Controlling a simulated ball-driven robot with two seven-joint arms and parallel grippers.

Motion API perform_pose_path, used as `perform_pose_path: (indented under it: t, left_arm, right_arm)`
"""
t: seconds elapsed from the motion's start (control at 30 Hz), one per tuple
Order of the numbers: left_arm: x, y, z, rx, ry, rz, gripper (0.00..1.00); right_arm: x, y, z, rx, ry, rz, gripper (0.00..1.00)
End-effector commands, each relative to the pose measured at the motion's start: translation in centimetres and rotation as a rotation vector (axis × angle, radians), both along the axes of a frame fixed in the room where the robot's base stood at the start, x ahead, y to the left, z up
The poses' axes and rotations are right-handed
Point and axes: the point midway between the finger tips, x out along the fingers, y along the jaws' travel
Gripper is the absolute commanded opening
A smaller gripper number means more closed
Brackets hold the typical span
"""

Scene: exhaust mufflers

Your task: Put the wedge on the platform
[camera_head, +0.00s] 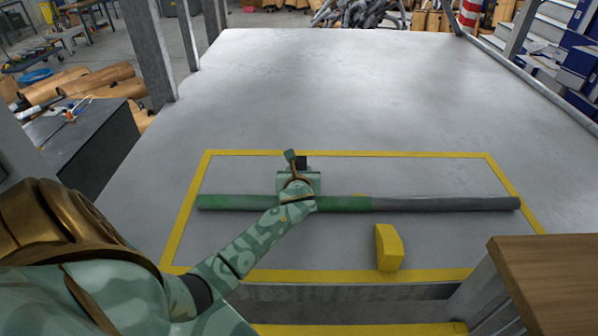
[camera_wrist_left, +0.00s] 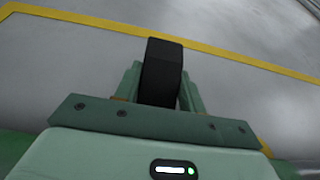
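I cannot tell whether the block touches the platform. A yellow wedge-shaped block (camera_head: 389,248) stands near the platform's front edge, right of my left gripper. My right gripper is not in view.
A green and grey pipe (camera_head: 440,204) lies across the yellow-outlined area (camera_head: 350,154). A wooden top (camera_head: 548,275) stands at the front right. Grey posts (camera_head: 150,50) rise at the left. The back of the platform is clear.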

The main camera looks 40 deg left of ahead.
Motion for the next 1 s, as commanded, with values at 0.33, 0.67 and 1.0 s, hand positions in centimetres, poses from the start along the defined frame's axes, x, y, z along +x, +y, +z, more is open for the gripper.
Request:
perform_pose_path:
  t: [0.33, 0.67, 1.0]
  left_arm:
    - [0.0, 0.0, 0.0, -0.001, 0.001, 0.0, 0.62]
    - [-3.4, -2.9, 2.2, -0.002, 0.001, -0.002, 0.62]
    - [-8.0, -6.7, 4.6, -0.002, 0.0, -0.001, 0.62]
  right_arm:
    - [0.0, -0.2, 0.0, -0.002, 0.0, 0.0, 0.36]
    - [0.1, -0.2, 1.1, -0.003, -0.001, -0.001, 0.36]
    - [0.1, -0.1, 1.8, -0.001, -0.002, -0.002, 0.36]
